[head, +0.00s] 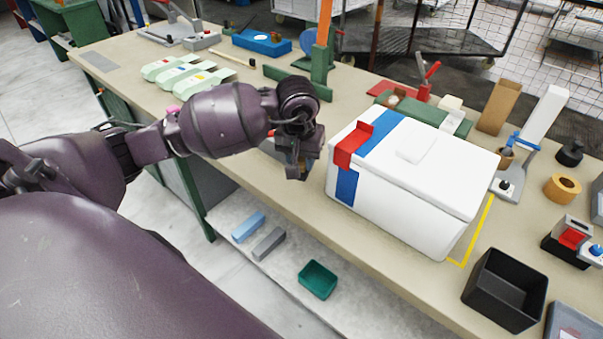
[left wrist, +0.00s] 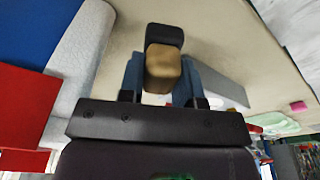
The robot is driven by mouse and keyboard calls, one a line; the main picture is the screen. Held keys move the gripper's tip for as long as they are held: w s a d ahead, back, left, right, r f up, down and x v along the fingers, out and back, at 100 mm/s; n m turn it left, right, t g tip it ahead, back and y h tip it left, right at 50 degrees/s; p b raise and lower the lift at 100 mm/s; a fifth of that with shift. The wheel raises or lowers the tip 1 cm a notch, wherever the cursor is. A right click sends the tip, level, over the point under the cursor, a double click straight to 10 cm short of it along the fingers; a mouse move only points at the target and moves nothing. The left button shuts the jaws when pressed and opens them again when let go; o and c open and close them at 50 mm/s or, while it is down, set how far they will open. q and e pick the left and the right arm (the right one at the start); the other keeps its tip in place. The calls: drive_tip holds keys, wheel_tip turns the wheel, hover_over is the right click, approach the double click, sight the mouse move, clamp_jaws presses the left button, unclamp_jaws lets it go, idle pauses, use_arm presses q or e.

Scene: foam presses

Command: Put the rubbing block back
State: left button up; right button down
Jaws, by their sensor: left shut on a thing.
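My left gripper (head: 298,160) hangs over the near edge of the bench, just left of the white box. In the left wrist view its two fingers (left wrist: 161,78) are shut on a tan block with a dark end, which looks like the rubbing block (left wrist: 163,63). The block is mostly hidden by the gripper in the head view. I cannot tell whether it touches the bench. My right gripper is not in view.
A white box (head: 415,175) with blue and red straps stands close right of the gripper. Green-and-white packs (head: 190,75) lie farther left. A black bin (head: 505,290) is at the right front. A lower shelf (head: 345,300) holds a green tray (head: 317,280).

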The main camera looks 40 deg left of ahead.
use_arm(q)
drive_tip(key=shift+f, duration=2.35)
drive_tip(key=shift+f, duration=0.15)
drive_tip(key=shift+f, duration=0.15)
drive_tip(key=o, duration=0.8)
drive_tip(key=shift+o, duration=0.2)
drive_tip(key=shift+r, duration=0.2)
